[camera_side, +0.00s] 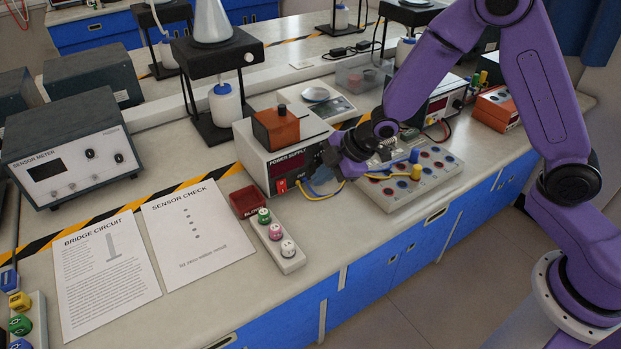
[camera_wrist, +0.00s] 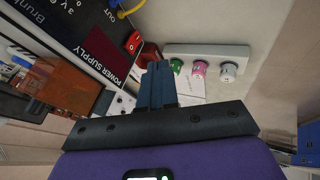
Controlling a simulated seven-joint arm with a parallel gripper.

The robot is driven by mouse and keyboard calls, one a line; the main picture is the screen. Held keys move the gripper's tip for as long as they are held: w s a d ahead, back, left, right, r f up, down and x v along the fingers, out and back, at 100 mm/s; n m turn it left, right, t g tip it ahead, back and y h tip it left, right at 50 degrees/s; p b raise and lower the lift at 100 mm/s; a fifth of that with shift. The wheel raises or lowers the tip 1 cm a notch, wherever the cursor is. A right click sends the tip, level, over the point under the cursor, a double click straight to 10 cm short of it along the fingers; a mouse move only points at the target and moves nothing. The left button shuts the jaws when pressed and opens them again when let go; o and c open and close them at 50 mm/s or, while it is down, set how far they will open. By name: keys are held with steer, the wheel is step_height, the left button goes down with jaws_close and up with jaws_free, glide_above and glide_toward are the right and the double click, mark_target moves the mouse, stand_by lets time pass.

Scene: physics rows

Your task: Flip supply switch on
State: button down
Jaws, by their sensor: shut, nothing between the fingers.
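The power supply (camera_side: 257,149) is a pale box with a dark front panel on the bench, near the middle of the side view. Its red rocker switch (camera_side: 281,186) sits low on the front; the switch also shows in the wrist view (camera_wrist: 133,43). My gripper (camera_side: 331,158) is in front of the supply's front face, right of and above the switch in the side view. In the wrist view its fingers (camera_wrist: 157,68) are together and empty, with the tips just below the switch in the picture. I cannot tell whether they touch the panel. The switch's position is too small to read.
Yellow and blue cables (camera_side: 322,194) run from the supply to a terminal board (camera_side: 410,178) on the right. An orange-brown block (camera_side: 276,127) sits on the supply. A red box (camera_side: 247,201) and a strip with coloured knobs (camera_side: 277,240) stand in front. Papers (camera_side: 198,222) lie left.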

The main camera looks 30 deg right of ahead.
mark_target(282, 187)
steer(key=shift+f, duration=0.25)
steer(key=x, duration=1)
steer(key=shift+f, duration=0.1)
steer(key=shift+w, duration=0.95)
steer(key=shift+w+f, duration=0.15)
steer(key=shift+w, duration=0.9)
